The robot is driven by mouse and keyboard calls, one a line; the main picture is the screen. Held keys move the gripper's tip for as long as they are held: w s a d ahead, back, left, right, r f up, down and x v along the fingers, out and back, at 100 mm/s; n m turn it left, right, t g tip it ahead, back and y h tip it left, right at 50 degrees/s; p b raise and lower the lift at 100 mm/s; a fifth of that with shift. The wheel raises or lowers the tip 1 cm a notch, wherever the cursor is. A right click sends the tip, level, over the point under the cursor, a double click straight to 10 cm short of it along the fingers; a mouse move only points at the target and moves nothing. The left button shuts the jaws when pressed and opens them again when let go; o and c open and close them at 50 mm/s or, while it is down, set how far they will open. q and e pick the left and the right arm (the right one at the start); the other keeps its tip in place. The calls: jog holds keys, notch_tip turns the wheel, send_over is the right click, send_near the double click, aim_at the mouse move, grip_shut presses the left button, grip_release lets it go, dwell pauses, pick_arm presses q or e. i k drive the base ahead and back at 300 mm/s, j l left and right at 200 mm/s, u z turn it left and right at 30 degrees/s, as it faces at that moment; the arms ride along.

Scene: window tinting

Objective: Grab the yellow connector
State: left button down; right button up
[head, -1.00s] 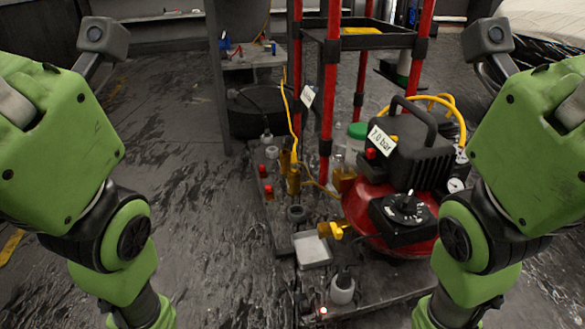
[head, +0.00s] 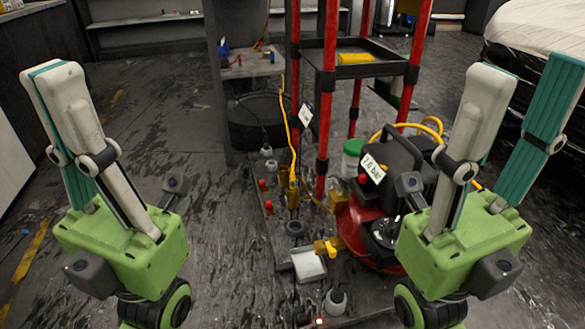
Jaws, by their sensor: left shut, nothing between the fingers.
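A yellow connector-like piece (head: 328,247) sits low in front of the red air compressor (head: 362,222), beside a small light tray. Another yellow item (head: 355,58) lies in the black tray of the red-post rack; I cannot tell its exact shape. My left gripper (head: 60,78) is raised at the left, its white and teal fingers together and empty, well apart from both yellow items. My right gripper (head: 532,80) is raised at the right, its fingers spread with nothing between them, also apart from them.
The rack (head: 328,110) stands in the middle, with a yellow hose hanging beside it. A tag reading 7.0 bar (head: 373,168) is on the compressor. A light tray (head: 308,264) and small fittings lie on the low base. The floor at left is mostly clear.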

aim_at(292, 183)
jog(key=k+z, duration=0.15)
jog(key=k, duration=0.55)
jog(key=i+z, duration=0.15)
jog(key=z, duration=1.85)
jog(key=j, duration=0.75)
jog(key=j+z, duration=0.15)
jog(key=j, duration=0.55)
jog(key=k+j, duration=0.15)
jog(key=j, duration=0.55)
jog(key=j+z, duration=0.15)
jog(key=j, duration=0.6)
jog(key=k+j, duration=0.1)
jog(key=j, duration=0.55)
jog(key=k+j, duration=0.1)
jog(key=j, duration=0.55)
jog(key=k+j, duration=0.1)
jog(key=j, duration=0.55)
